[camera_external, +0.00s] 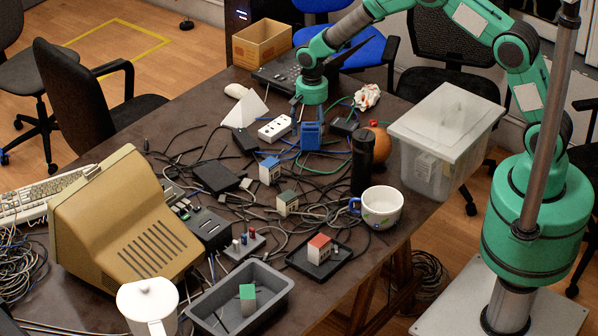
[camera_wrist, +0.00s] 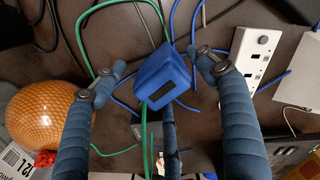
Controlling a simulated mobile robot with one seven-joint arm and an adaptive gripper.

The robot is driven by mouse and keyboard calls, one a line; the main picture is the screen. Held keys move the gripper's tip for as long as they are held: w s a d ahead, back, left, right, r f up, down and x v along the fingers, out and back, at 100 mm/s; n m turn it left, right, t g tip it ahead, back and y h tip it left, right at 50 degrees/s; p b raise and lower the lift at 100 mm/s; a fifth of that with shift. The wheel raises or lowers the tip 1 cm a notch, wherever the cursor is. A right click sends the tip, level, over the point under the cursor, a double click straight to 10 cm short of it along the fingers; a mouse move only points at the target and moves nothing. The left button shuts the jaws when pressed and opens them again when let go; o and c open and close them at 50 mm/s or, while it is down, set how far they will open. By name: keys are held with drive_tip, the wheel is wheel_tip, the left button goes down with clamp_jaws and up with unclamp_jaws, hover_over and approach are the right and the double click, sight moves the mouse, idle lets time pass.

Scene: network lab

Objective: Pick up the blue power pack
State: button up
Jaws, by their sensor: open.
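The blue power pack (camera_external: 312,138) stands on the cluttered table below my gripper (camera_external: 309,112). In the wrist view the blue pack (camera_wrist: 165,80) lies between the two fingers, slightly tilted, with a dark panel on its face. My gripper (camera_wrist: 156,72) is open, with one fingertip on each side of the pack and visible gaps on both sides. Nothing is held. Blue and green cables run around and behind the pack.
An orange ball (camera_wrist: 45,115) is left of the fingers and a white socket strip (camera_wrist: 250,57) right in the wrist view. A black cylinder (camera_external: 362,163), a mug (camera_external: 381,207) and a lidded clear bin (camera_external: 425,165) stand nearby. Loose cables cover much of the table.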

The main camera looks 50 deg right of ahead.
sight(310, 141)
drive_tip(key=shift+w+a+f+b, duration=0.1)
drive_tip(key=shift+f+b, duration=0.75)
drive_tip(key=shift+f, duration=1.75)
drive_tip(key=c, duration=1.8)
drive_tip(key=shift+r, duration=0.1)
drive_tip(key=shift+r+p, duration=1.15)
drive_tip(key=shift+r, duration=3.8)
